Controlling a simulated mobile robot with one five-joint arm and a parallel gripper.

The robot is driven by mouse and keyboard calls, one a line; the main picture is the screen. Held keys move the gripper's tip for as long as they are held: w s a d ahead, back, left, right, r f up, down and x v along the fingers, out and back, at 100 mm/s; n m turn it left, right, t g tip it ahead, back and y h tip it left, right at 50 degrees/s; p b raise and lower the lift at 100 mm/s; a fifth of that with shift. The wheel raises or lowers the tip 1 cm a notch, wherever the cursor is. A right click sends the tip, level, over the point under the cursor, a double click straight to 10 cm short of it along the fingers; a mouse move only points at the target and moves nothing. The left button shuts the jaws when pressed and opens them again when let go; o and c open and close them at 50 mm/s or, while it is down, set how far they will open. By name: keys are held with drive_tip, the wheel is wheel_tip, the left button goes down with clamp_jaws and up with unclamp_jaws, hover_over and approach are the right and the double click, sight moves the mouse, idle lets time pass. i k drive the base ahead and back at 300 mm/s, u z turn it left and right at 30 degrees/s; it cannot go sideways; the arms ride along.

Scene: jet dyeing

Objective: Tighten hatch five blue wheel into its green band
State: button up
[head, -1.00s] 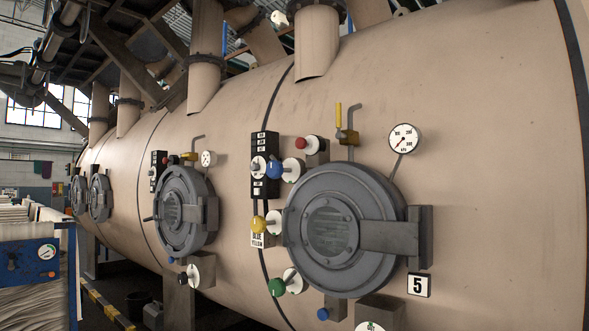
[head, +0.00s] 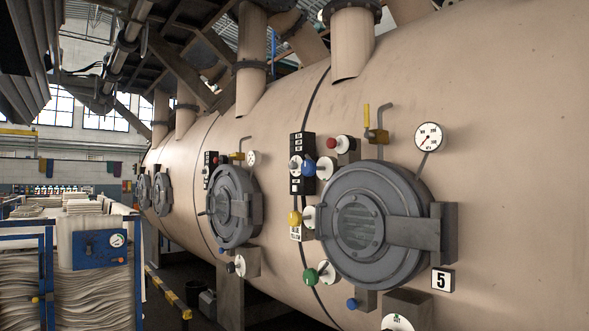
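The grey round hatch five (head: 360,228) is shut on the side of the large beige vessel, with a black-and-white "5" plate (head: 442,280) at its lower right. A blue ball-shaped knob (head: 309,168) with a white disc behind it sits at the hatch's upper left. A smaller blue knob (head: 352,304) shows under the hatch. I cannot tell which of these is the blue wheel. No green band can be made out on either. A green knob (head: 311,276) sits at the hatch's lower left. My gripper is not in view.
A red knob (head: 331,142), a yellow knob (head: 294,218) and a pressure gauge (head: 429,136) surround the hatch. Another hatch (head: 232,207) lies farther left. A blue-framed cart of pale fabric (head: 100,235) stands at the left. A yellow-black floor barrier (head: 168,291) runs beside the vessel.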

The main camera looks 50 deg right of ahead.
sight(308, 167)
drive_tip(key=u, duration=0.15)
drive_tip(key=i, duration=1)
drive_tip(key=u, duration=0.05)
